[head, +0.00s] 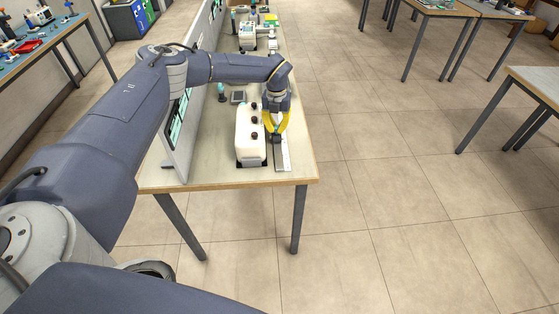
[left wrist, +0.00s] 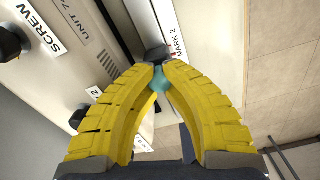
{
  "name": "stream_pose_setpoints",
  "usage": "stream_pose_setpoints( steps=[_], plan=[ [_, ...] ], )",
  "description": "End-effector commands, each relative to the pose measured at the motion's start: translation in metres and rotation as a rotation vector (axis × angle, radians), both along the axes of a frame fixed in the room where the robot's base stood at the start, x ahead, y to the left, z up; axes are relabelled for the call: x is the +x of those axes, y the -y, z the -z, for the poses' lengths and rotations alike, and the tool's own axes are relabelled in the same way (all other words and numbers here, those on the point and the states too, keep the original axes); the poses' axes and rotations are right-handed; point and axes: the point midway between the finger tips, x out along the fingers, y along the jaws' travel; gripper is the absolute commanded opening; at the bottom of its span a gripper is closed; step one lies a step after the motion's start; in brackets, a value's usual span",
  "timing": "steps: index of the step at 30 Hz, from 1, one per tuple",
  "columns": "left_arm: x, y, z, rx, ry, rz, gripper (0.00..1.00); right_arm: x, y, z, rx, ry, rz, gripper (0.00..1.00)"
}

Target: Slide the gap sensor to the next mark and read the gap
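My left gripper (head: 275,130) has yellow fingers and reaches down over the narrow metal strip (head: 283,161) beside the white unit (head: 249,145). In the left wrist view the gripper's tips (left wrist: 159,72) close on a small gap sensor with a dark block (left wrist: 158,54) and a teal part (left wrist: 159,80) between the fingers. A "MARK 2" label (left wrist: 180,42) lies just right of the sensor. The white unit (left wrist: 75,75) carries black knobs and labels reading "SCREW" and "UNIT 7". No gap reading is legible. My right gripper is not in view.
The unit stands near the front end of a long table (head: 215,175). A small grey device (head: 238,97) and a teal-and-black item (head: 221,92) lie behind it. A tall panel (head: 180,125) lines the table's left side. More equipment (head: 248,35) stands farther back.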

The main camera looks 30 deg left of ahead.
Motion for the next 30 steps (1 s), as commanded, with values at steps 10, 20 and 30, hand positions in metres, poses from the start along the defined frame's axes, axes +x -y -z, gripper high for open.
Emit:
stream_pose_setpoints(
  steps=[10, 20, 30],
  plan=[
    [0.0008, -0.0001, -0.0007, -0.001, 0.001, 0.0, 0.0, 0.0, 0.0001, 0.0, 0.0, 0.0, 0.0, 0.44],
    [0.0039, -0.0018, -0.0007, 0.0, 0.001, 0.0, 0.0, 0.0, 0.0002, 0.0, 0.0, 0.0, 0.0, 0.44],
    [0.0074, -0.0035, -0.0007, -0.001, 0.001, -0.001, 0.0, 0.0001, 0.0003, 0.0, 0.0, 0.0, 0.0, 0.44]
  ],
)
